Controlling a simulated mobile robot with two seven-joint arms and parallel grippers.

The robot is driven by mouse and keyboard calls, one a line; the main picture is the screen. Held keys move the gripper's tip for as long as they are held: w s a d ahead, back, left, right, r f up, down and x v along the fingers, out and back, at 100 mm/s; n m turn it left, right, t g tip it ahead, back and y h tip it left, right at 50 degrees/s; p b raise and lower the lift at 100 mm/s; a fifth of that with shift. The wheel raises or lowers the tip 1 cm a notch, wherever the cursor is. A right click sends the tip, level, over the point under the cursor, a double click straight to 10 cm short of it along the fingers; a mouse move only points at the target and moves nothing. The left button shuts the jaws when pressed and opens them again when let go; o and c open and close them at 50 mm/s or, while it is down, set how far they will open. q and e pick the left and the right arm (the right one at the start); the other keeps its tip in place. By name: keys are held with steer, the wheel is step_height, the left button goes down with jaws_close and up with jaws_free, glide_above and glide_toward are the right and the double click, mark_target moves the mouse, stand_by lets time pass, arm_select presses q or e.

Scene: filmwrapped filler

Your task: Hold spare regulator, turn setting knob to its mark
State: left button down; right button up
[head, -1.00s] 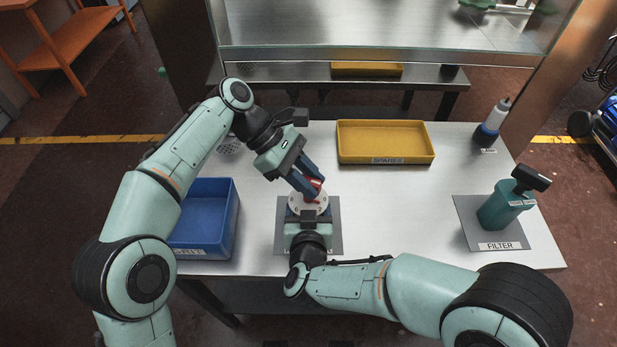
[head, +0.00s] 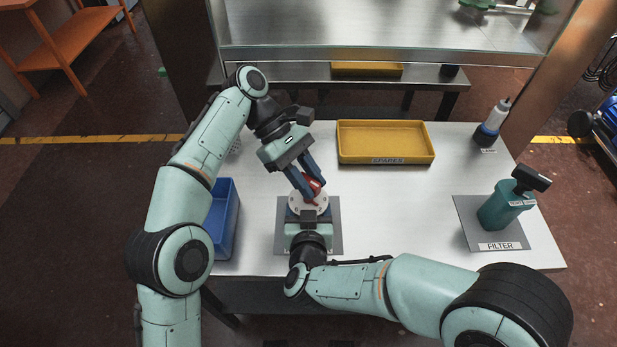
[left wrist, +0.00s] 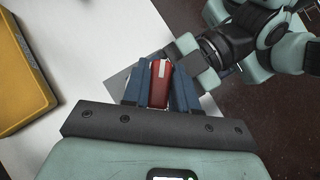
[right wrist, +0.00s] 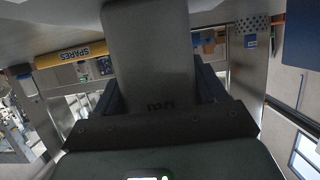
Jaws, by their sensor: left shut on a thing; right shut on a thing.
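The spare regulator has a pale round dial (head: 308,203) with dark marks and a red setting knob (head: 313,184) above it. My left gripper (head: 309,184) comes down from the upper left, its blue fingers shut on the knob. In the left wrist view the red knob (left wrist: 160,83) carries a white stripe and sits between the fingers. My right gripper (head: 308,218) is shut on the regulator's body from the front, above a grey mat (head: 334,240). In the right wrist view the grey body (right wrist: 148,50) fills the space between the fingers. The setting mark cannot be made out.
A yellow SPARES tray (head: 386,158) stands empty at the back. A blue bin (head: 225,225) is at the left, partly behind my left arm. A teal filter canister (head: 497,210) stands on a mat at the right, with a bottle (head: 490,125) behind it.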

arm_select(q)
steer(key=c, duration=1)
jaws_free()
steer(key=shift+o, duration=0.2)
steer(key=shift+s+d, duration=0.25)
steer(key=shift+d, duration=0.1)
steer(key=s+d+r+n+t+y, duration=0.1)
steer(key=s+d+t+y, duration=0.35)
steer(key=y, duration=0.25)
step_height(320, 180, up, 7)
steer(key=t+y, duration=0.7)
steer(key=shift+m, duration=0.5)
steer(key=x, duration=1)
steer(key=shift+w+d+f, duration=0.2)
steer(key=shift+w+f, duration=0.05)
steer(key=shift+f, duration=0.25)
